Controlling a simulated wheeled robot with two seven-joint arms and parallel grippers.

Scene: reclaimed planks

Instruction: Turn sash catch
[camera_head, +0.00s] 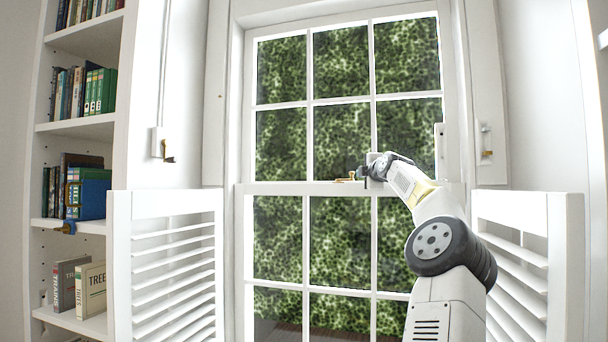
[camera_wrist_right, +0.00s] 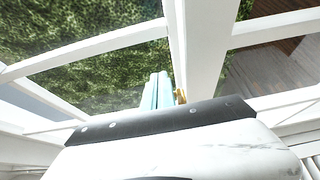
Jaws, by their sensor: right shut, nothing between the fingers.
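The small brass sash catch (camera_head: 346,177) sits on the window's meeting rail, near the middle of the window. My right arm reaches up from the lower right, and its gripper (camera_head: 363,172) is at the rail just right of the catch. In the right wrist view the pale fingers (camera_wrist_right: 157,92) are together, with nothing seen between them. A bit of brass (camera_wrist_right: 181,96) shows close to the right of the fingers. The wrist hides the rest of the catch there, and I cannot tell whether the fingers touch it. My left gripper is not in view.
The sash window (camera_head: 341,187) has white bars and greenery behind. White louvred shutters stand at the left (camera_head: 170,270) and right (camera_head: 515,265). A bookshelf (camera_head: 85,128) with books is at far left. A cord and small hook hang on the wall (camera_head: 163,145).

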